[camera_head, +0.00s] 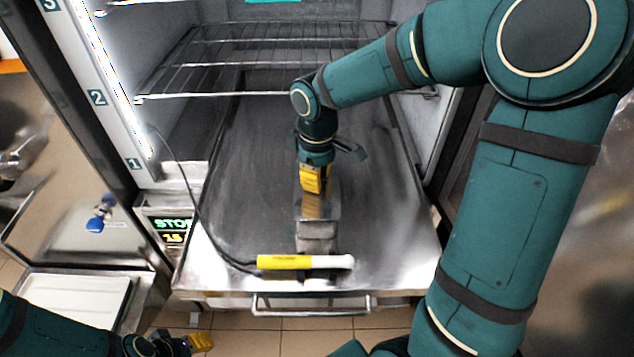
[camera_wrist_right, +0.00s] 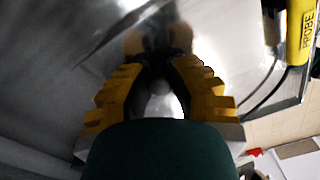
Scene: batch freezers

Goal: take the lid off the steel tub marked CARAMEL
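No steel tub, lid or CARAMEL marking shows in either view. My right gripper (camera_head: 314,180) points down over the bare steel floor of the freezer, with its blurred reflection below it. In the right wrist view its yellow fingers (camera_wrist_right: 158,68) lean towards each other over grey steel, with no object seen between them. Whether the tips touch is unclear. My left gripper (camera_head: 198,342) shows only as a small yellow part low at the left; its opening is hidden.
A yellow and white probe (camera_head: 303,262) lies along the front of the steel surface (camera_head: 240,190), its dark cable running left. A wire shelf (camera_head: 255,45) spans above. A display (camera_head: 174,231) stands at the left, and a white tray (camera_head: 78,294) lies lower left.

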